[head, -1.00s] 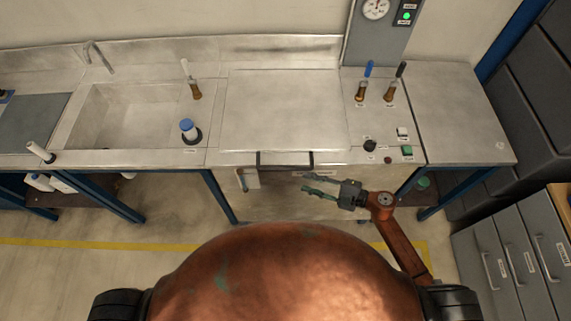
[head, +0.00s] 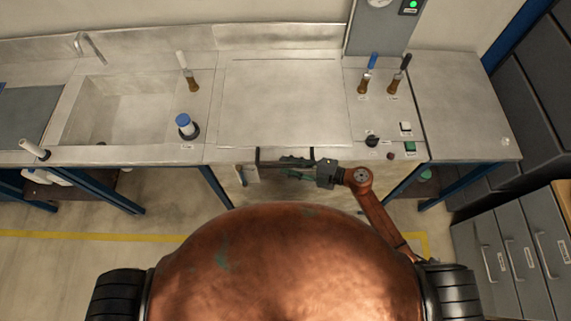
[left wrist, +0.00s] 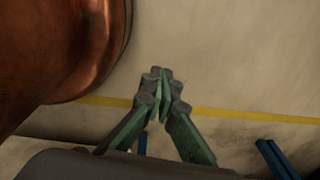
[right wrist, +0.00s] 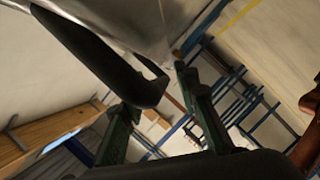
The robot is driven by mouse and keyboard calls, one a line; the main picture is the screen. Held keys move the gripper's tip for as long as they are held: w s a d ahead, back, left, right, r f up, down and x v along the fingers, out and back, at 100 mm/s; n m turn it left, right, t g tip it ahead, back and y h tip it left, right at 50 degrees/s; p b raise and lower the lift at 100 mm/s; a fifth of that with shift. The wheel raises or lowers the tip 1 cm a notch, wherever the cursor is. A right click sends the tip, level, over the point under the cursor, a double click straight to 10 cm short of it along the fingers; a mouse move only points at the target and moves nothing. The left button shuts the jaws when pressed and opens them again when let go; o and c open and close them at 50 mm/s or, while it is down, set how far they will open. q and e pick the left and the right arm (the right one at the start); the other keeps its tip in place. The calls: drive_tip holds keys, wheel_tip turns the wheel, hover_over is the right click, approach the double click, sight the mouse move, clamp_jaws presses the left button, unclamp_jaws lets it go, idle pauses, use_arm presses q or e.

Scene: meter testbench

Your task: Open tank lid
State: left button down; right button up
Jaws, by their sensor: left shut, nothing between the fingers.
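The tank lid (head: 285,105) is a flat square metal panel in the bench top, lying closed in the head view. Its black handle (head: 258,156) runs along the front edge. My right gripper (head: 285,162) is at this handle, coming from the right. In the right wrist view the dark handle bar (right wrist: 95,60) reaches in between the spread fingers of the right gripper (right wrist: 154,88); firm contact cannot be told. My left gripper (left wrist: 158,75) is shut and empty above the floor in the left wrist view. It is not seen in the head view.
A grey drawer cabinet (head: 500,250) is at the right. Floor left of my body is clear.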

drive_tip(key=shift+w+a+f, duration=0.1)
drive_tip(key=shift+a, duration=0.35)
clamp_jaws()
idle(0.5)
